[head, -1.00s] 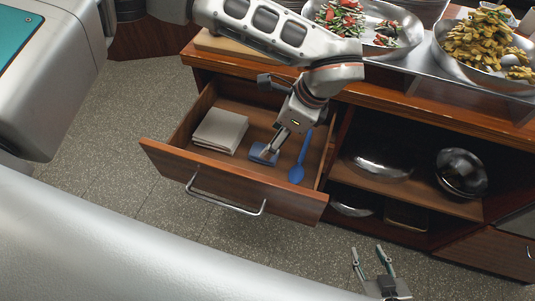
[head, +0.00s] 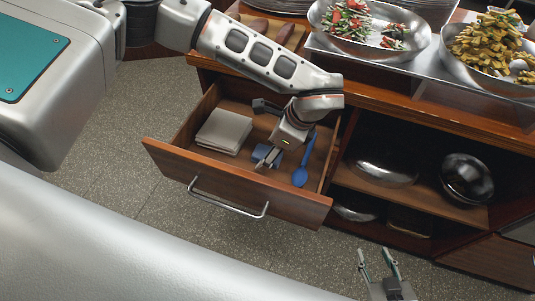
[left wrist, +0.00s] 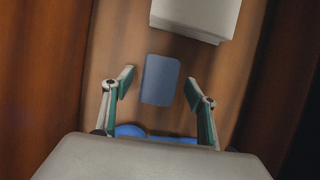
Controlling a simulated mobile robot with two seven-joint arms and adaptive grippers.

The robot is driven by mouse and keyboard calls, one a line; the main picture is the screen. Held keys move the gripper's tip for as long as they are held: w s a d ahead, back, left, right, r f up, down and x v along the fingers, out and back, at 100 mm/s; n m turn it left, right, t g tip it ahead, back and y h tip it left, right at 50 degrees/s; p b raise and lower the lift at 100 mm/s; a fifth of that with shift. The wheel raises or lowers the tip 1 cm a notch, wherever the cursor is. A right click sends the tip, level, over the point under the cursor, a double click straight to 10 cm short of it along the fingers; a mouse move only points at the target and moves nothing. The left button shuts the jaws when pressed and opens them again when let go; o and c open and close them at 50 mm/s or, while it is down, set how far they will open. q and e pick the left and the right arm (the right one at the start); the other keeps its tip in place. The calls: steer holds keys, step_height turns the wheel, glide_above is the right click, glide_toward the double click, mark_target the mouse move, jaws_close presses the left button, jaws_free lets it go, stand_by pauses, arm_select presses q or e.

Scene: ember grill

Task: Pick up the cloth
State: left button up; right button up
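A small flat blue rectangle (head: 266,153), which looks like the folded cloth, lies on the floor of the open drawer (head: 235,183). It shows whole in the left wrist view (left wrist: 160,80). My left gripper (head: 268,158) reaches down into the drawer over the blue piece and partly hides it in the head view. In the left wrist view my left gripper (left wrist: 159,86) is open, with one finger on either side of the blue piece and gaps between. My right gripper (head: 377,258) is open and empty, low in the head view over the floor.
A pale folded stack (head: 224,131) lies left of the blue piece in the drawer. A blue spoon (head: 301,171) lies to its right. The drawer walls enclose the left gripper. Metal bowls (head: 466,178) sit on the shelf at right; food bowls (head: 372,25) stand on the counter above.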

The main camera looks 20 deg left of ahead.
arm_select(q)
steer(key=c, duration=0.8)
steer(key=shift+c, duration=0.6)
arm_select(e)
steer(key=shift+s+a+f, duration=0.15)
steer(key=shift+s+f, duration=0.05)
steer(key=shift+s, duration=0.25)
arm_select(q)
steer(key=shift+r, duration=0.1)
step_height(320, 180, up, 20)
steer(key=p, duration=0.1)
steer(key=shift+p, duration=0.4)
steer(key=o, duration=0.3)
steer(key=shift+c, duration=1.2)
arm_select(e)
steer(key=shift+w+a+r, duration=0.15)
steer(key=shift+w+r, duration=0.05)
steer(key=shift+r, duration=0.55)
